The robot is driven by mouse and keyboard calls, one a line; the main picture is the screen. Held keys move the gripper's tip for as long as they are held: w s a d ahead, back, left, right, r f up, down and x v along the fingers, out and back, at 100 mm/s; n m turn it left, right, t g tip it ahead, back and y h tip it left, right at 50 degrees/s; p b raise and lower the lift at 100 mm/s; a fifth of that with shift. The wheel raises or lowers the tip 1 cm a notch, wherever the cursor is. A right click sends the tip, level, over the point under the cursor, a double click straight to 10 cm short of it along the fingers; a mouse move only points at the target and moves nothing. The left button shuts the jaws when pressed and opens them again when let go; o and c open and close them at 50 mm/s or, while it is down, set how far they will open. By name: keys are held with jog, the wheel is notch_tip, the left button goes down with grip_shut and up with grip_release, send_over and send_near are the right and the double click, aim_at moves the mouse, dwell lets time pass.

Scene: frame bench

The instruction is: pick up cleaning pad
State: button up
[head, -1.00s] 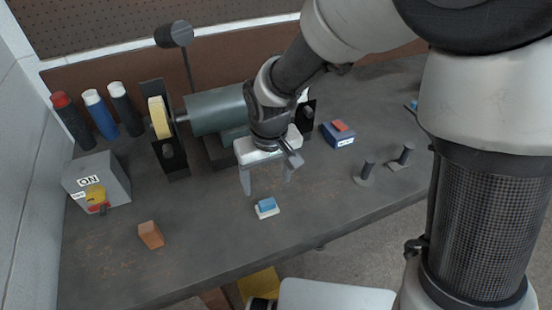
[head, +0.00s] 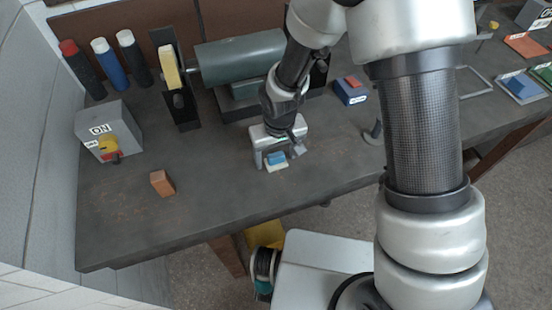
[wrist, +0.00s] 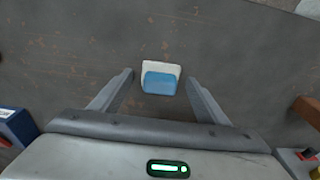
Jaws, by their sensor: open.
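The cleaning pad (head: 276,162), a small block with a blue top and a white base, lies on the bench. My gripper (head: 273,163) is open just above and around it in the head view. In the wrist view the pad (wrist: 161,78) sits between and slightly beyond the tips of the two open fingers (wrist: 158,80), with bare bench on both sides of it. I cannot tell whether either finger touches it.
On the dark bench (head: 220,215) stand a grey switch box (head: 108,130), an orange-brown block (head: 162,183), a green motor with wheel (head: 240,62) and a blue box with a red top (head: 350,90). A post (head: 373,132) stands to the right. The bench front is clear.

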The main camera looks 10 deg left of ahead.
jog(key=c, duration=1.2)
jog(key=shift+r, duration=0.15)
